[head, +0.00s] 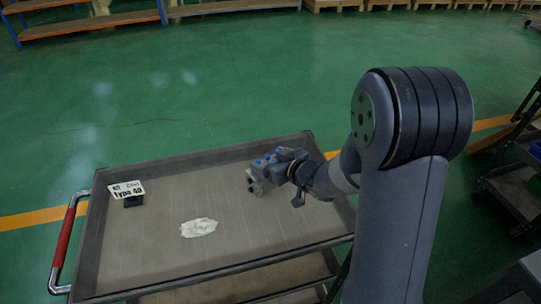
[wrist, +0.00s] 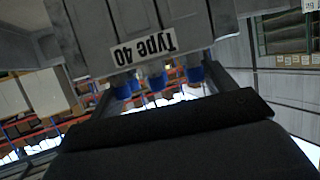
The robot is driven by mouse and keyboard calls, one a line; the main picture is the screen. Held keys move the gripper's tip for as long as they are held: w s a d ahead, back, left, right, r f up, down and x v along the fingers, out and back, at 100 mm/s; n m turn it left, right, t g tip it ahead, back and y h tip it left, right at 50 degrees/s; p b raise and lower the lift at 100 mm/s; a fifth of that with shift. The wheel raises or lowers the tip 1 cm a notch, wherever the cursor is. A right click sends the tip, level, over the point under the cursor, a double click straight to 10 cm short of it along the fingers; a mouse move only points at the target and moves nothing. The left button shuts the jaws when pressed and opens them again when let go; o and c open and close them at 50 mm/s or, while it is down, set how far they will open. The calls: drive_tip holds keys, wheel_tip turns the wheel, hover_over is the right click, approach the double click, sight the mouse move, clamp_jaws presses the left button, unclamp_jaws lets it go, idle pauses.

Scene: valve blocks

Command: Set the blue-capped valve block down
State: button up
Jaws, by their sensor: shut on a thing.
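The blue-capped valve block (head: 256,180) is grey metal with round ports and several blue caps. My gripper (head: 279,163) is shut on it, over the right half of the cart's top tray (head: 160,250). I cannot tell whether its underside touches the tray. In the wrist view the block (wrist: 185,25) fills the top middle, with a white "Type 40" label upside down and blue caps between the fingers of my gripper (wrist: 165,85). A white sign (head: 126,189) reading "Type 40" on its lower line stands in a dark holder at the tray's back left.
A crumpled white cloth or paper (head: 198,228) lies on the tray, left of and nearer than the block. The tray has a raised rim, and a red handle (head: 64,235) on its left. Dark shelving (head: 520,170) stands at the right. The tray's left middle is bare.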

drive_tip(key=shift+f+b, duration=0.3)
drive_tip(key=shift+f, duration=1.15)
drive_tip(key=shift+f, duration=0.1)
drive_tip(key=shift+f, duration=0.1)
drive_tip(key=o, duration=2)
drive_tip(key=shift+f, duration=0.1)
drive_tip(key=shift+o, duration=0.2)
